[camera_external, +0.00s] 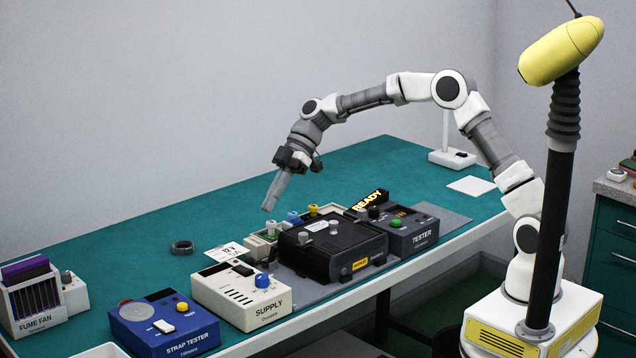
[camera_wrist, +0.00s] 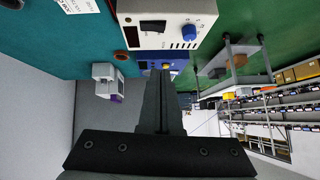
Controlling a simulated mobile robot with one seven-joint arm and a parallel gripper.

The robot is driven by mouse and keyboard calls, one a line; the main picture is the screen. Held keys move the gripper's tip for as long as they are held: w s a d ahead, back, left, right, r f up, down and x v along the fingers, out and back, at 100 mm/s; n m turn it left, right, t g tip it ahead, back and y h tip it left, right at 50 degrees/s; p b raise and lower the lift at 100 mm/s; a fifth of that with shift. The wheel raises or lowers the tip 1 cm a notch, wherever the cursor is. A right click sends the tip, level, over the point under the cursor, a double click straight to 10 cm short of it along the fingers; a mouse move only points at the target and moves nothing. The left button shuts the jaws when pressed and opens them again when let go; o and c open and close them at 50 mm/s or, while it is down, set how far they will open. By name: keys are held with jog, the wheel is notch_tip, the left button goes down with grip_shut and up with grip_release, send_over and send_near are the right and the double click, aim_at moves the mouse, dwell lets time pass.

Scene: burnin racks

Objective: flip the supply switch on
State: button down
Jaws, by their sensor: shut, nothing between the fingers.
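The supply (camera_external: 228,301) is a cream box marked SUPPLY near the front of the bench. On its top are a black rocker switch (camera_external: 241,269) and a blue knob (camera_external: 262,281). In the wrist view the switch (camera_wrist: 153,27) and blue knob (camera_wrist: 190,32) show at the top, beyond the fingertips. I cannot tell which way the rocker is tilted. My gripper (camera_external: 268,208) is shut and empty, pointing down in the air above and behind the supply, apart from it. The shut fingers (camera_wrist: 160,72) also show in the wrist view.
A black-lidded box (camera_external: 325,250) stands right of the supply, with the tester (camera_external: 411,236) and lit READY sign beyond. The blue strap tester (camera_external: 165,328) is to the left, then the fume fan (camera_external: 30,295). A label card (camera_external: 228,252) lies behind.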

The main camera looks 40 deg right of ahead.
send_over(248, 270)
jog(key=d, duration=0.2)
jog(key=f, duration=0.7)
jog(key=shift+w+a+f, duration=0.15)
jog(key=shift+w, duration=0.25)
notch_tip(248, 270, down, 2)
jog(key=shift+s+f, duration=0.1)
jog(key=shift+f, duration=0.05)
jog(key=shift+s+f, duration=0.1)
jog(key=shift+f, duration=0.65)
jog(key=f+b, duration=0.1)
jog(key=b, duration=0.1)
jog(key=shift+t+b, duration=0.3)
jog(key=shift+b, duration=0.05)
jog(key=shift+s+r, duration=0.1)
jog(key=shift+r, duration=0.15)
